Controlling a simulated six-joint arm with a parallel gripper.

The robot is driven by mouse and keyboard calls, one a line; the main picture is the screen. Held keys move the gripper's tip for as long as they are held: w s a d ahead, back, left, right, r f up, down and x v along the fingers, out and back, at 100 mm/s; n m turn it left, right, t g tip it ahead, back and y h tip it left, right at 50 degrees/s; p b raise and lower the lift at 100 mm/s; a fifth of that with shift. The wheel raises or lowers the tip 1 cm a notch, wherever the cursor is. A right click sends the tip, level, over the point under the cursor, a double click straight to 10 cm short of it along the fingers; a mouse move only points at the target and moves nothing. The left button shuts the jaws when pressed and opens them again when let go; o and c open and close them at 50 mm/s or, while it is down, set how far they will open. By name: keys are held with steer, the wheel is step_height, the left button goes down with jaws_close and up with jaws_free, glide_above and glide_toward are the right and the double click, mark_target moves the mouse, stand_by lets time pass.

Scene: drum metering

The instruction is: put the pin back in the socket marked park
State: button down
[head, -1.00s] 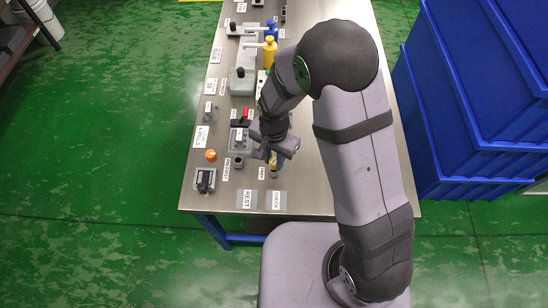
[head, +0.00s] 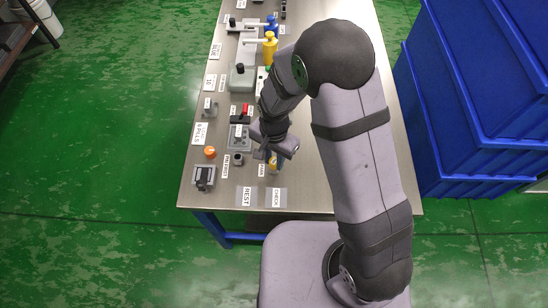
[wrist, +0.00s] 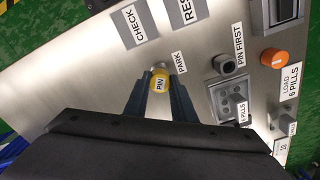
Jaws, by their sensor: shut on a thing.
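The pin (wrist: 160,84) has a yellow cap marked PIN. My gripper (wrist: 158,90) is shut on it, one finger on each side of the cap. The pin stands at the socket beside the PARK label (wrist: 180,62); a pale round part shows just past the cap in the wrist view. I cannot tell how deep the pin sits in it. In the head view my gripper (head: 272,155) is low over the table's near part and largely hides the pin. The socket marked PIN FIRST (wrist: 228,64) is apart, to the right in the wrist view, and looks empty.
An orange knob (head: 210,152) and a grey switch box (head: 204,177) stand left on the metal table. The REST card (head: 246,197) and CHECK card (head: 276,197) lie near the front edge. Yellow (head: 269,48) and blue (head: 271,27) pump bottles stand farther back.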

mark_target(274, 161)
steer(key=c, duration=1.4)
jaws_free()
steer(key=shift+r+b, duration=0.95)
steer(key=shift+r, duration=2.7)
